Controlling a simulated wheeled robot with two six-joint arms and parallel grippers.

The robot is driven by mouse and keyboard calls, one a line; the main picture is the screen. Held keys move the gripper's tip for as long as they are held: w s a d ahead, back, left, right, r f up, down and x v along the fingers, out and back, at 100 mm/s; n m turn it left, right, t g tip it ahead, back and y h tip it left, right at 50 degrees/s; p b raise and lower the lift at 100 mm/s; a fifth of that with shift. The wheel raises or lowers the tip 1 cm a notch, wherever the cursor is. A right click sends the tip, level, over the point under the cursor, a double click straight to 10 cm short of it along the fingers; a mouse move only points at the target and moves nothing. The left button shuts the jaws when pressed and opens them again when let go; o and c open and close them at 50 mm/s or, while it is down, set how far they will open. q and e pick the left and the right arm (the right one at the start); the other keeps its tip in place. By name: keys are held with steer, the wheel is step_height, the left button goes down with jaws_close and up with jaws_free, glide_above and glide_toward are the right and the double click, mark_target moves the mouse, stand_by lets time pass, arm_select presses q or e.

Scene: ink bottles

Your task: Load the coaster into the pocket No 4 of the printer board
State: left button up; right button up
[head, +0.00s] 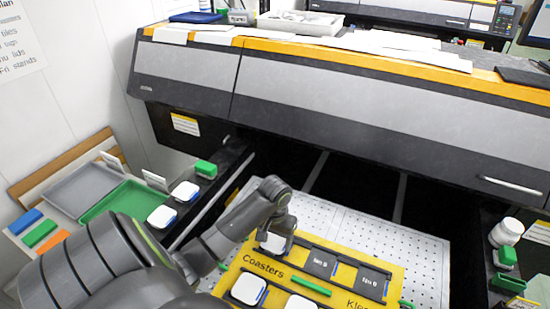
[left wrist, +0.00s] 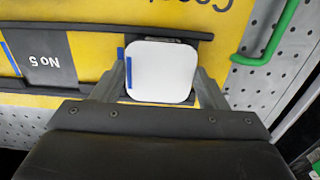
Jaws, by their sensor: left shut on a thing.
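My left gripper (head: 277,232) is shut on a white rounded-square coaster (head: 271,242) with a blue strip. In the left wrist view the coaster (left wrist: 168,68) lies between the two fingers (left wrist: 161,82). It is over the dark end pocket of the back row on the yellow printer board (head: 347,255). I cannot tell whether it touches the pocket floor. The coaster hides that pocket's label. Beside it are the empty-looking pockets No 5 (head: 320,262) and No 6 (head: 371,283). My right gripper is not in view.
White coasters sit in the front row, one at the left (head: 248,289) and one at the bottom edge (head: 301,302). A green handle (left wrist: 268,40) is near the board's end. The printer body (head: 330,85) overhangs behind. More coasters (head: 185,191) lie on the left ledge.

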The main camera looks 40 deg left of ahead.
mark_target(275, 242)
arm_select(q)
steer(key=shift+f, duration=0.1)
steer(key=o, duration=1.1)
step_height(275, 242, up, 6)
steer(key=shift+w, duration=0.1)
steer(key=shift+r+p, duration=2.45)
steer(key=shift+r, duration=0.7)
